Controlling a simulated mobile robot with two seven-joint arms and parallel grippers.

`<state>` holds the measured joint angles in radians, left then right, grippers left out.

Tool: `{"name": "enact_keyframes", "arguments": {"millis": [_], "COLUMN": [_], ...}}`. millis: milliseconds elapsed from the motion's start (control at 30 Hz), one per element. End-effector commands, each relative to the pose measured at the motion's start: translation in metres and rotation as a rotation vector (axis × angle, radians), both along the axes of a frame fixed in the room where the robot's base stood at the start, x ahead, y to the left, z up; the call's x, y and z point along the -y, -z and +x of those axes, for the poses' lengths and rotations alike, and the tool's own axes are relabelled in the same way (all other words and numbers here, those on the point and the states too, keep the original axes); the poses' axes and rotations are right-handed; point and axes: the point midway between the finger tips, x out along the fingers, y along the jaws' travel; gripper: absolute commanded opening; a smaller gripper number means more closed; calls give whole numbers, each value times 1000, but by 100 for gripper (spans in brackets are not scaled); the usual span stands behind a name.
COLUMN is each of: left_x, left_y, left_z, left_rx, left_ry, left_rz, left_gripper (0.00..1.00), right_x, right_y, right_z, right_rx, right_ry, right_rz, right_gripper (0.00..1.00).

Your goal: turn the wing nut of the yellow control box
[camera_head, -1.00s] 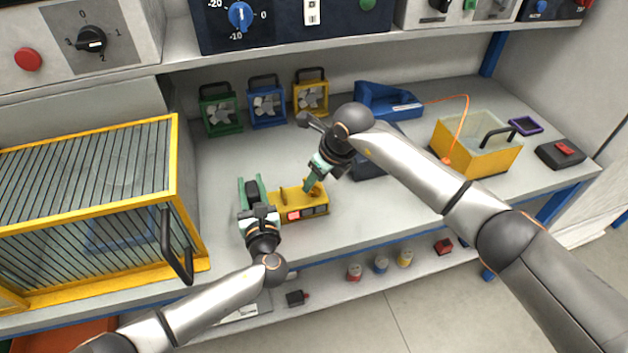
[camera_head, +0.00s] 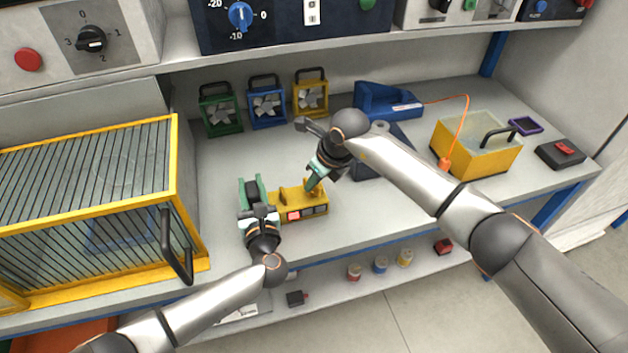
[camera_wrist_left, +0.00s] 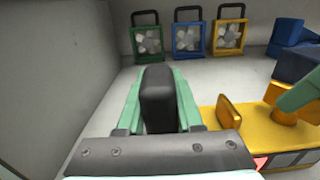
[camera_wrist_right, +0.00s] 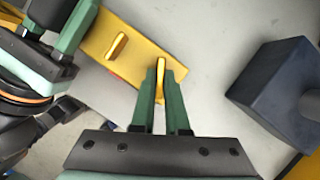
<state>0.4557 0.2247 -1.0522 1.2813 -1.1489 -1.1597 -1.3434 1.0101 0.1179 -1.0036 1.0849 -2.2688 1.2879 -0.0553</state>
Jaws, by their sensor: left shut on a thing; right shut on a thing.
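The yellow control box (camera_head: 288,205) lies on the worktop, with red and dark buttons along its front and an upright yellow tab at its left part. Its yellow wing nut (camera_wrist_right: 160,70) stands at the other end; it also shows in the left wrist view (camera_wrist_left: 284,114). My right gripper (camera_head: 312,186) is shut on the wing nut, one green finger on each side. My left gripper (camera_head: 252,186) is shut on a dark rounded block (camera_wrist_left: 157,98) at the box's left end. Whether that block is joined to the box I cannot tell.
A yellow-framed cage (camera_head: 186,215) with a black handle stands at left. Green (camera_head: 220,112), blue (camera_head: 266,106) and yellow (camera_head: 311,97) fans stand behind. A dark blue block (camera_wrist_right: 280,88) is right of my right gripper. A yellow bin (camera_head: 475,150) stands farther right.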

Motion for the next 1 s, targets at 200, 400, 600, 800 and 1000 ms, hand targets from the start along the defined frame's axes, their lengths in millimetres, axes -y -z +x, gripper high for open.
{"name": "enact_keyframes", "arguments": {"millis": [200,400,600,800,1000], "left_x": [0,0,0,0,0], "left_y": [1,1,1,1,1], "left_z": [0,0,0,0,0], "left_rx": [-1,-1,-1,-1,-1], "left_ry": [0,0,0,-1,-1], "left_rz": [1,1,1,1,1], "left_gripper": [0,0,0,0,0], "right_x": [0,0,0,-1,-2], "right_y": [0,0,0,0,-1], "right_z": [0,0,0,-1,-1], "right_rx": [0,0,0,0,2], "right_ry": [0,4,54,175,353], "right_rz": [0,0,-3,-3,-4], "right_gripper": [0,0,0,0,0]}}
